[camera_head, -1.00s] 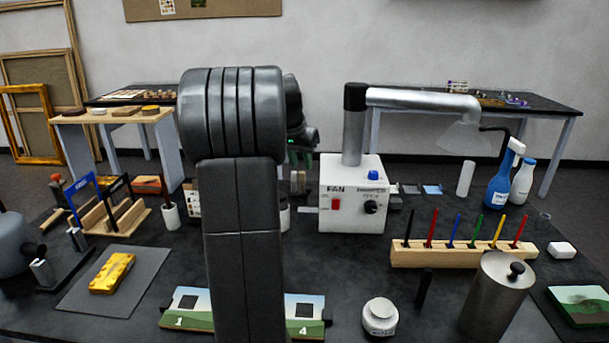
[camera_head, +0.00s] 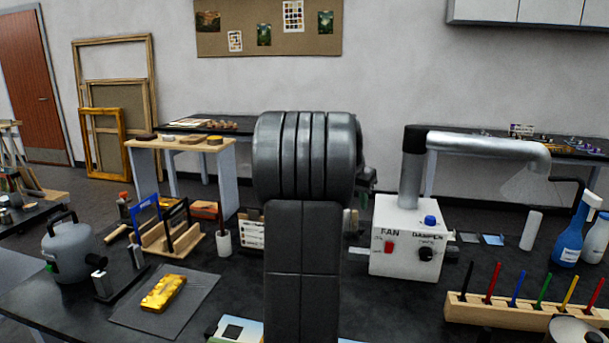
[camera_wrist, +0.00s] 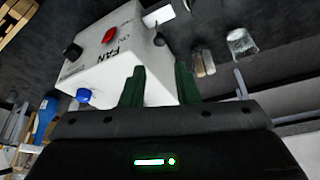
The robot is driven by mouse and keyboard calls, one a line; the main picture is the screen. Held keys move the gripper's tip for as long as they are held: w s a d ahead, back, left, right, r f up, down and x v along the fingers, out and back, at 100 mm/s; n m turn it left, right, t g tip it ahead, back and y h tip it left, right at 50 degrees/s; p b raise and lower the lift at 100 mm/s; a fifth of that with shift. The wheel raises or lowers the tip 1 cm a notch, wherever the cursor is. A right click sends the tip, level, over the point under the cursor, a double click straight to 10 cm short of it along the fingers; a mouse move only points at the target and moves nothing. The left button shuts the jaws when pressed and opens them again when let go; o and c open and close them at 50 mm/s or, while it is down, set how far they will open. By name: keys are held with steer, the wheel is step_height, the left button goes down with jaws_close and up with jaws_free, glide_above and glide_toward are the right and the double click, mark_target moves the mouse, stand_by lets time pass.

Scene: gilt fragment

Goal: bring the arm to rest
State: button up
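My arm rises in the middle of the head view and hides part of the table behind it. In the wrist view my gripper (camera_wrist: 160,88) shows two green fingers standing apart with nothing between them, so it is open and empty. Beyond the fingers is the white fan box (camera_wrist: 118,62) with its red switch and blue knob. The same fan box (camera_head: 395,236) stands on the dark table to the right of my arm in the head view. My gripper's fingers are mostly hidden behind my arm there.
A gilt piece (camera_head: 163,293) lies on a grey mat (camera_head: 200,302) at left. A grey pot (camera_head: 70,250) stands at the far left. A pen rack (camera_head: 530,312) and a blue spray bottle (camera_head: 572,235) are at right. A fume duct (camera_head: 480,146) rises above the fan box.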

mark_target(360, 229)
steer(key=x, duration=1.1)
steer(key=shift+s, duration=0.15)
steer(key=shift+a+f+b, duration=0.1)
steer(key=shift+f+b, duration=0.25)
steer(key=shift+b, duration=0.1)
steer(key=shift+r, duration=0.1)
